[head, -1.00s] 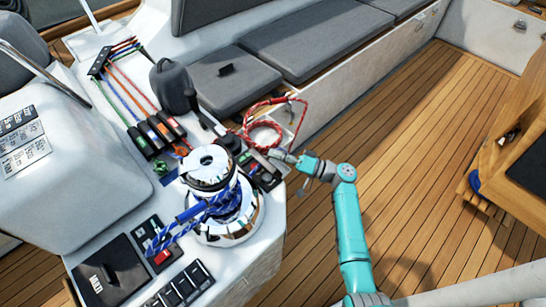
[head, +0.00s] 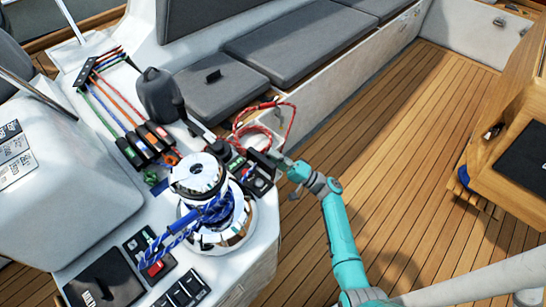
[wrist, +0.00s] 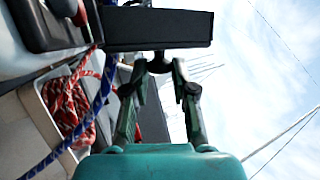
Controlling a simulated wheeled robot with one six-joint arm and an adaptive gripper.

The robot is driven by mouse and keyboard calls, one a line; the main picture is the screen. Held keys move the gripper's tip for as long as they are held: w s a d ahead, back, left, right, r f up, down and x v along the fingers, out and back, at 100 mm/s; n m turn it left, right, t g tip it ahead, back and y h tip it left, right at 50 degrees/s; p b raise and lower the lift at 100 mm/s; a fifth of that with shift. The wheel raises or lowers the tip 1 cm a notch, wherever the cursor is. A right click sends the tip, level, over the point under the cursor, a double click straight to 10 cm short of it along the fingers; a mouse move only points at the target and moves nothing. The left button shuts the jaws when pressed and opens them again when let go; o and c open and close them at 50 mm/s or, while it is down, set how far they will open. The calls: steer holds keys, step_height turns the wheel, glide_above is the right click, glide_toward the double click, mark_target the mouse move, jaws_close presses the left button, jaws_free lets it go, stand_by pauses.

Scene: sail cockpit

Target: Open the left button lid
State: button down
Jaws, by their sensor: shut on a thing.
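A small dark button lid (head: 262,160) stands tilted up at the right edge of the console, beside a panel of dark buttons (head: 258,183). My gripper (head: 280,163) reaches it from the right, over the console's edge. In the wrist view the lid is a flat black slab (wrist: 160,28) across the top. My gripper's two fingers (wrist: 160,66) come together there on a small dark piece at the slab's lower edge. The fingertips partly hide what they grip.
A winch (head: 208,200) wrapped in blue rope stands just left of the panel. A red rope coil (head: 255,137) lies in a recess behind it; it also shows in the wrist view (wrist: 68,108). Rope clutches (head: 150,145) are further left. The wooden deck (head: 390,180) at right is open.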

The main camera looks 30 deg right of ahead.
stand_by(0.3)
steer(key=c, duration=1.3)
jaws_free()
steer(key=shift+o, duration=0.2)
steer(key=v, duration=1.2)
